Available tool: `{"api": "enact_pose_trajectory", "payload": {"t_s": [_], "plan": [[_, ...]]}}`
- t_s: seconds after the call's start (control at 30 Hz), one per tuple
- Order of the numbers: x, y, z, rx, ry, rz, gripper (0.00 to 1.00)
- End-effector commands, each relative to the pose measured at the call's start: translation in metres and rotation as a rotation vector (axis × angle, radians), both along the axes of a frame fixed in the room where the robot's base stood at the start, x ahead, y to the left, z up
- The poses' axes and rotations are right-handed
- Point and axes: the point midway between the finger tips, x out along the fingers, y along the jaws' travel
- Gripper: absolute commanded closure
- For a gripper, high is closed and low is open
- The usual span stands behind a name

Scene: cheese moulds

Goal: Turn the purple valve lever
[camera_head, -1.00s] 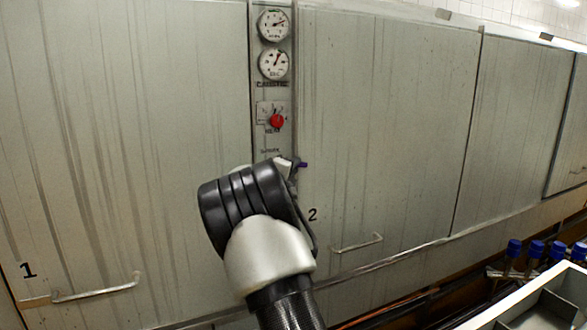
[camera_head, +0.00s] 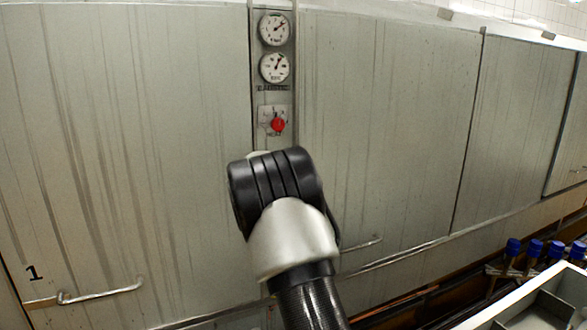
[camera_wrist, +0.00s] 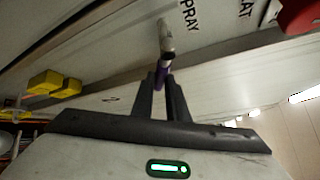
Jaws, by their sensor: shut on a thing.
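The purple valve lever (camera_wrist: 161,72) shows in the wrist view, below a pale metal valve stem (camera_wrist: 166,38) on the grey panel. The word SPRAY is printed beside the stem. My gripper (camera_wrist: 162,78) is shut on the purple lever, with a finger on each side of it. In the head view my arm covers the lever and the gripper.
A red knob (camera_head: 278,125) and two round gauges (camera_head: 274,48) sit above on the narrow panel. Large grey doors with handles (camera_head: 100,291) flank it. Blue-capped items (camera_head: 535,248) and a pale tray (camera_head: 500,318) stand at the lower right.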

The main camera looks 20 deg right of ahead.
Motion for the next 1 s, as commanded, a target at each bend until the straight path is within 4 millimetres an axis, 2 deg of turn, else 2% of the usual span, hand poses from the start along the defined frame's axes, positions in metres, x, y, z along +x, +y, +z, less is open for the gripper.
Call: {"api": "enact_pose_trajectory", "payload": {"t_s": [0.33, 0.83, 0.87, 0.9, 0.97, 1.0], "plan": [[0.0, 0.005, -0.005, 0.15, 0.006, 0.0, 1.0], [0.0, 0.006, -0.009, 0.175, 0.007, -0.001, 1.0], [0.0, 0.006, -0.009, 0.175, 0.007, -0.001, 0.85], [0.0, 0.006, -0.009, 0.175, 0.007, -0.001, 0.78], [0.0, 0.006, -0.009, 0.175, 0.007, -0.001, 0.68], [0.0, 0.006, -0.009, 0.175, 0.007, -0.001, 0.68]]}}
